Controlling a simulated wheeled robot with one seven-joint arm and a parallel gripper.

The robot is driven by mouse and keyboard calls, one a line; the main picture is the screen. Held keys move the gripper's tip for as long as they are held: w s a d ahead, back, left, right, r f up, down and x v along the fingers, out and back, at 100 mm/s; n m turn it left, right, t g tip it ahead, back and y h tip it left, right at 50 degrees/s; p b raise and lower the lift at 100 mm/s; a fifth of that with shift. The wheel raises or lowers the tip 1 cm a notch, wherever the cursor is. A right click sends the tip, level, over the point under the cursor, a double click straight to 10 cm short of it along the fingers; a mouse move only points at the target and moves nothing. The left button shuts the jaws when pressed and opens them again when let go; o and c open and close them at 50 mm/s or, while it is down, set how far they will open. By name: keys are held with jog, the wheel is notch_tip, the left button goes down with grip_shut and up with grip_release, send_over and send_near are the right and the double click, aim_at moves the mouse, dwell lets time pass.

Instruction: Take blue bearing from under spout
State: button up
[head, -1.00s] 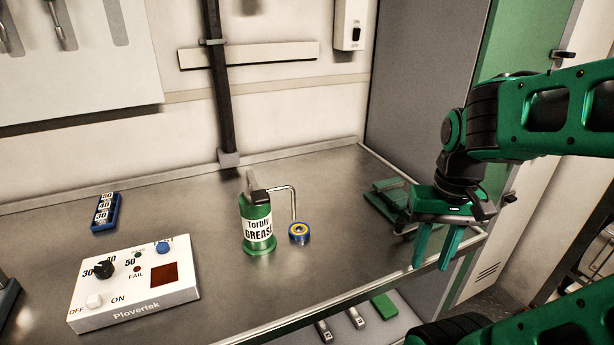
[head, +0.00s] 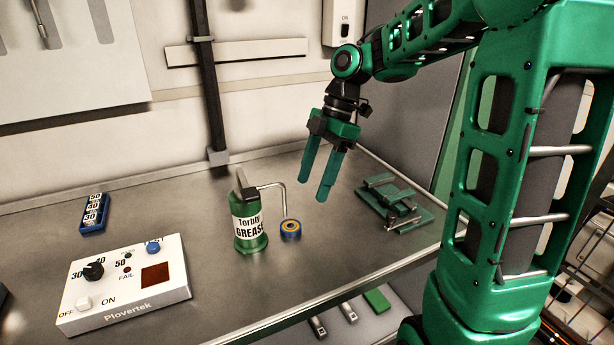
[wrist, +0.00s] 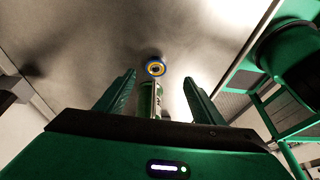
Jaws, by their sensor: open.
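The dispenser's bent spout (head: 283,196) ends right above the bearing. My gripper (head: 311,190) is open and empty, above the bench, to the right of and higher than the bearing, fingers pointing down. In the wrist view the bearing (wrist: 155,68) appears between and beyond the two fingers (wrist: 160,85), with the dispenser (wrist: 150,98) just below it in the picture.
A white control box (head: 124,284) with knob and buttons stands at the front left. A blue numbered block (head: 94,213) lies behind it. A green fixture (head: 393,203) stands on the right of the bench. A dark post (head: 209,90) rises at the back. The bench between bearing and fixture is clear.

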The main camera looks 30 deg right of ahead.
aim_at(292, 225)
jog(key=shift+w+a+r+n, duration=0.1)
jog(key=shift+w+a+n, duration=0.2)
jog(key=shift+n, duration=0.3)
jog(key=shift+w+a+r+n, duration=0.15)
jog(key=shift+w+n, duration=0.15)
jog(key=shift+n, duration=0.3)
jog(key=shift+f, duration=0.25)
jog(key=x, duration=1)
jog(key=shift+s+a+f, duration=0.15)
jog(key=shift+a+f, duration=0.1)
jog(key=c, duration=1.2)
